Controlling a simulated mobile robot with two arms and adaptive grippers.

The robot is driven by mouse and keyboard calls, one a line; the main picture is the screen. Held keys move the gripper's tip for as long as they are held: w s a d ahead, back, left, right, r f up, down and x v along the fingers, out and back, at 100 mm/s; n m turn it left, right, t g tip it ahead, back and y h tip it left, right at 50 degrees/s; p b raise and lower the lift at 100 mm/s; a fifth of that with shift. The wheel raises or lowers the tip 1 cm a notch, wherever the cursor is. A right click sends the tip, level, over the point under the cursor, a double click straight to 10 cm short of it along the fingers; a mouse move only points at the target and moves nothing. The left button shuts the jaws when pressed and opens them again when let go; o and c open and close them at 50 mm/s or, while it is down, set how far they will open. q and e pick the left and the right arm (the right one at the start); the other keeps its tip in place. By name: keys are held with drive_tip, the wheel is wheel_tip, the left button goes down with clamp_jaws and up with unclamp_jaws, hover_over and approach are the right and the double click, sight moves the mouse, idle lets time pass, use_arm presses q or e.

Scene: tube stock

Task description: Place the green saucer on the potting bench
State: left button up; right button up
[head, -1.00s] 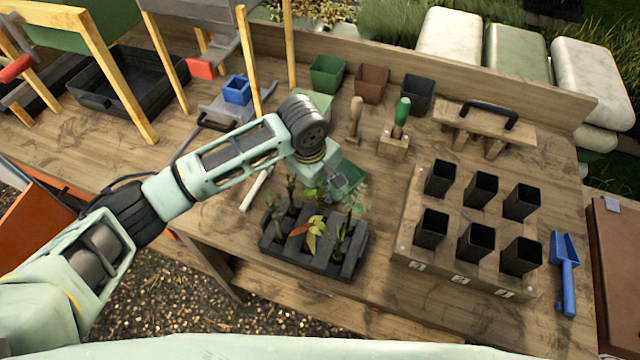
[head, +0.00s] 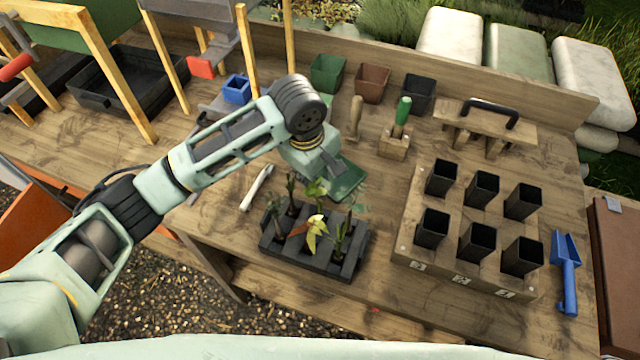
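The green saucer (head: 348,181) is a shallow square dish behind the seedling tray, near the middle of the bench. It appears to be at or just above the wood; I cannot tell whether it rests flat. My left gripper (head: 331,166) is at the saucer's upper left edge, with its fingers overlapping the rim in the head view. The wrist hides most of the fingers, so I cannot tell whether they grip the rim. The potting bench (head: 385,215) has bare wood around the saucer. My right gripper is not in view.
The black seedling tray (head: 355,262) stands just in front of the saucer. A wooden rack (head: 408,225) with several black pots is to the right. A dibber (head: 355,120) and a green-handled tool (head: 401,112) stand behind. A white stick (head: 257,187) lies left.

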use_arm(q)
wheel_tip(320, 180, up, 8)
drive_tip(key=s, duration=0.1)
drive_tip(key=shift+a+b, duration=0.3)
drive_tip(key=shift+a, duration=0.15)
